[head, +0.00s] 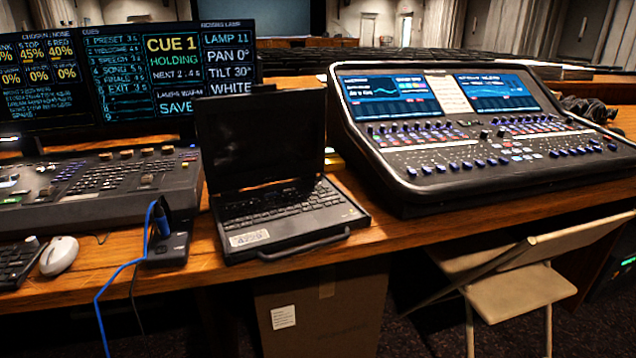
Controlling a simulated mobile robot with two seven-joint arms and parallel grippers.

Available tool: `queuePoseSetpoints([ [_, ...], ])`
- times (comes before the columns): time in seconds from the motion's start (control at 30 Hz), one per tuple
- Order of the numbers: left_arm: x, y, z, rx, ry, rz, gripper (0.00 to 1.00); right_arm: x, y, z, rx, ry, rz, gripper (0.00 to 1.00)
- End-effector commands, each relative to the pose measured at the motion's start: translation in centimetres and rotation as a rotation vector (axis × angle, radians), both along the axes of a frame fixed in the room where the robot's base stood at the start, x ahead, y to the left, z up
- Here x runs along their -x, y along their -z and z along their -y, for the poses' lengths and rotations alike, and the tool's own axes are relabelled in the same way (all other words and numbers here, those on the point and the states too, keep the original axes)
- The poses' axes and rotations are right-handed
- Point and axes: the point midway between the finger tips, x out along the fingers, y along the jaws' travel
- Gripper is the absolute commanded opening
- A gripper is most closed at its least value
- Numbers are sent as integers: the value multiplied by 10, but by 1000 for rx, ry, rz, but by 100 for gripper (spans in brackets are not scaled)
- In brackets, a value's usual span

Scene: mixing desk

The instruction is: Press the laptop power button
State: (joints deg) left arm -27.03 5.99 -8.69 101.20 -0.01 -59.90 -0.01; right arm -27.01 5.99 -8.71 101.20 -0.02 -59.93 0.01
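The black laptop (285,212) stands open on the wooden desk, near its front edge, between the lighting console and the mixing desk. Its screen (262,138) is dark. A carry handle runs along its front edge, and a pale label is stuck on the left of the palm rest. The power button is too small to pick out in the head view. Neither of my grippers is in view.
The large mixing desk (470,135) stands close on the right. The lighting console (95,190) and a black box (169,247) with a blue cable are on the left. A folding chair (520,290) and a cardboard box (325,310) stand below the desk's front edge.

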Motion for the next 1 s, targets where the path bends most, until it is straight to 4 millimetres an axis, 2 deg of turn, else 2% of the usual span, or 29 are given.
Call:
queuePoseSetpoints([
  [0.07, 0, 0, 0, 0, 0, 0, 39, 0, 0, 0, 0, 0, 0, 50],
  [0.4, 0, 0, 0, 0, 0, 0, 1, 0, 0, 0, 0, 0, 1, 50],
  [1.0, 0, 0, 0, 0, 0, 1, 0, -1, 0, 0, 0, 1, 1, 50],
])
